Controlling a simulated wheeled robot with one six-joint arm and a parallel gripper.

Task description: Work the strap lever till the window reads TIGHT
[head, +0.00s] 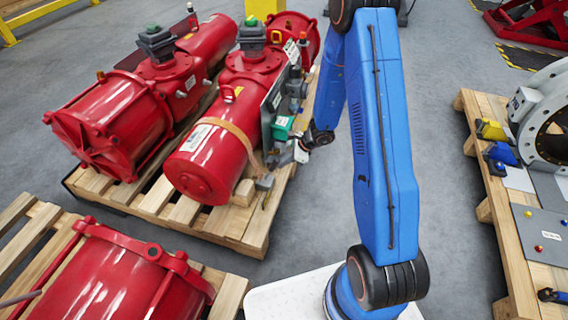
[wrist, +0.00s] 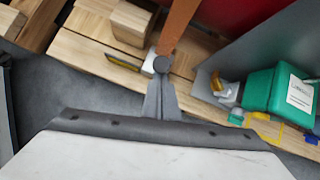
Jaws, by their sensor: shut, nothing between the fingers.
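An orange-brown strap (head: 232,132) runs around the red cylinder of the middle actuator; its lower end also shows in the wrist view (wrist: 179,24). A small grey block (head: 265,182) sits below the strap at the pallet's edge; I cannot tell whether it is the strap lever. In the wrist view a dark plate with a yellow edge (wrist: 124,63) lies left of the strap's end. No window reading is legible. My gripper (wrist: 161,70) is shut and empty, its fingertips overlapping the strap's lower end in the picture; contact cannot be told. In the head view my gripper (head: 300,153) is right of the strap.
A green box (wrist: 270,95) and a grey panel (wrist: 240,55) stand close on the right in the wrist view. A wooden block (wrist: 131,22) sits on the pallet (head: 188,212). Another red actuator (head: 110,115) stands left. Grey floor is open behind my arm.

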